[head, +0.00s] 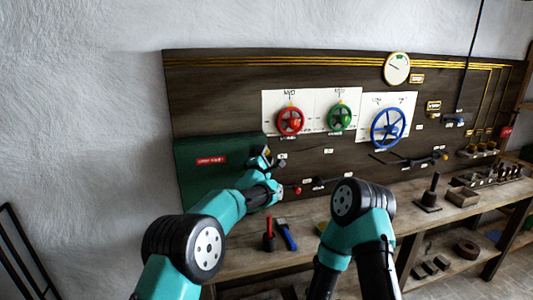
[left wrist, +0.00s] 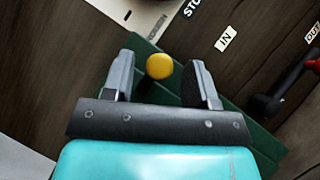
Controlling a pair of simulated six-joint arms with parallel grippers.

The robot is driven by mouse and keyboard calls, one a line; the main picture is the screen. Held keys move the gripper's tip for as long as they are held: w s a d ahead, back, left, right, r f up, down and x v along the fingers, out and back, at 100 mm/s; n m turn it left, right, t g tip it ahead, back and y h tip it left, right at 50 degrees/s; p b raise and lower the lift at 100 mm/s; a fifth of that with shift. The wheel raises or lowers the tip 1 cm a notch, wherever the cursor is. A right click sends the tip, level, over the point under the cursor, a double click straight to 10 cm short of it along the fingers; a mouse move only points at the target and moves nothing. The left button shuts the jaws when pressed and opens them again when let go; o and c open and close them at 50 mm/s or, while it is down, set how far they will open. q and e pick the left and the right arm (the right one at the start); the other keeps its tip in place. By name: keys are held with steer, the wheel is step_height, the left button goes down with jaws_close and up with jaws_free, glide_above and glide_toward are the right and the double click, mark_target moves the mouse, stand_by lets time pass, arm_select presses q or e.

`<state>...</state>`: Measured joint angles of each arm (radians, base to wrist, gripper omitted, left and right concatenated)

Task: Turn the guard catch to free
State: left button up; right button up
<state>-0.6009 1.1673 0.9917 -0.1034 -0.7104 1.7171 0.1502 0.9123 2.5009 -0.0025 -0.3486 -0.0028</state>
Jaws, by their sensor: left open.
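The green guard (head: 205,185) is a flat panel with a red label at the left end of the dark board. In the left wrist view, a round yellow knob (left wrist: 159,66), which looks like the guard catch, stands at the edge of the green guard (left wrist: 145,92). My left gripper (head: 268,158) is at the guard's right edge. In the left wrist view its two open fingers (left wrist: 161,78) lie either side of the knob, with visible gaps. Which way the catch is turned cannot be told. My right arm shows, but its gripper is out of view.
A red wheel (head: 290,121), a green wheel (head: 340,117) and a blue wheel (head: 388,128) are on the board right of the guard. A lever with a red end (left wrist: 270,104) is right of my left gripper. Red and blue-handled tools (head: 286,236) stand on the bench below.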

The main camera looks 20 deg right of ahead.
arm_select(q)
steer(key=shift+x, duration=0.95)
steer(key=c, duration=0.9)
steer(key=shift+m+g, duration=0.3)
steer(key=shift+m, duration=0.2)
steer(key=shift+r+m+g, duration=0.1)
steer(key=shift+m+g, duration=0.7)
steer(key=shift+m, duration=0.4)
steer(key=shift+m+g+y, duration=0.8)
steer(key=shift+m+g, duration=0.2)
steer(key=shift+m, duration=0.6)
